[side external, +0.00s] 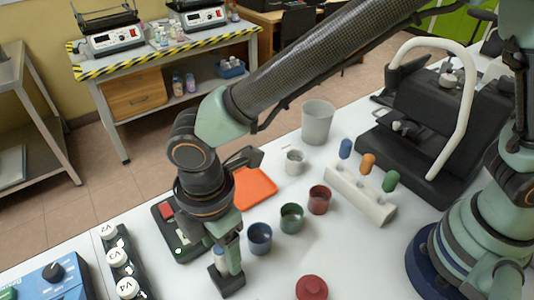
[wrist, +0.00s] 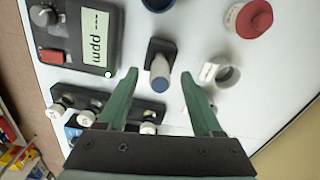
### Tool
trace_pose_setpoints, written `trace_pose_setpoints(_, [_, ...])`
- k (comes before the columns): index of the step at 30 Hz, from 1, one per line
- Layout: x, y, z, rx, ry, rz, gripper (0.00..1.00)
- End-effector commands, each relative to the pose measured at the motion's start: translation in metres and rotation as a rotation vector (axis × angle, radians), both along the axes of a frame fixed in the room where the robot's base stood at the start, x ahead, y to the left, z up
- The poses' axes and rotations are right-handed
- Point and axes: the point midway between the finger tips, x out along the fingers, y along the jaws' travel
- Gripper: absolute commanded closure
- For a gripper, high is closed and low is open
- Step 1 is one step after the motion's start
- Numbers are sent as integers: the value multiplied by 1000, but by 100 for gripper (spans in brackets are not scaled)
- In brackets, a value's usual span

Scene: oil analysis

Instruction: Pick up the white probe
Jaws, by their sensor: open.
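A pale, whitish cylinder with a blue end, which I take as the white probe (wrist: 160,71), stands in a small black holder (wrist: 159,48). In the wrist view it lies between the tips of my gripper (wrist: 158,76), which is open, with a gap on each side. In the side external view the probe (side external: 220,257) is partly hidden by my gripper (side external: 227,262), which points down over the holder (side external: 216,284). I cannot tell whether a finger touches it.
A meter (wrist: 78,38) lies left of the holder in the wrist view, with a valve block (wrist: 110,105) below. A white cup (wrist: 227,74) and a red-lidded jar (wrist: 249,18) are to the right. A blue cup (side external: 259,237) stands close by.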

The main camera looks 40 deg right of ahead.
Motion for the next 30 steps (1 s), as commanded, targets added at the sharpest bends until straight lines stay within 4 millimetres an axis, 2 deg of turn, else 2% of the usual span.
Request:
trace_pose_setpoints(4, [0,0,-14,-1,1,0,33])
trace_pose_setpoints(11, [0,0,-15,0,0,0,33])
trace_pose_setpoints(12, [0,0,-15,0,0,0,41])
trace_pose_setpoints(14, [0,0,-14,0,0,0,64])
trace_pose_setpoints(15, [0,0,-14,0,0,0,79])
trace_pose_setpoints(17, [0,0,-14,0,0,0,100])
trace_pose_setpoints(30, [0,0,-14,1,-1,0,100])
